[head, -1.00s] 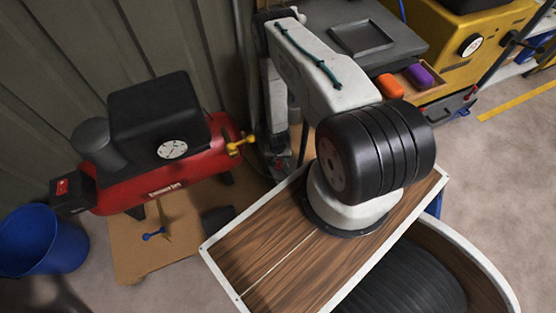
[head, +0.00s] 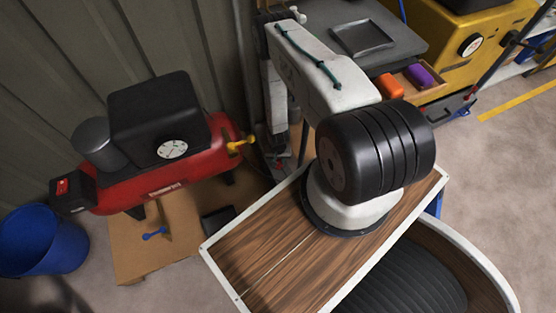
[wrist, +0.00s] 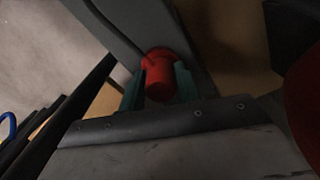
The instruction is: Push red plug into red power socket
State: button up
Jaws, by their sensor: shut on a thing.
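In the wrist view the red plug (wrist: 160,84) is a short red cylinder between the two teal fingers of my gripper (wrist: 159,88), which is shut on it. A wider red rim (wrist: 158,53) shows at its far end, by a grey post (wrist: 136,30). I cannot tell whether this rim belongs to the plug or to the red socket, nor how deep the plug sits. A dark cable runs to it from the upper left. In the head view my gripper is low behind my arm and too dark to make out.
A red compressor (head: 150,188) with a black top stands left, near a blue bin (head: 42,240) and a cardboard sheet (head: 135,262). A grey bench with a tray (head: 362,38) and an open drawer holding orange (head: 387,87) and purple (head: 421,76) items is behind. Open floor lies right.

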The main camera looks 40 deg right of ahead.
jog(key=shift+f, duration=0.3)
jog(key=o, duration=1)
notch_tip(320, 180, up, 8)
jog(key=shift+f, duration=0.1)
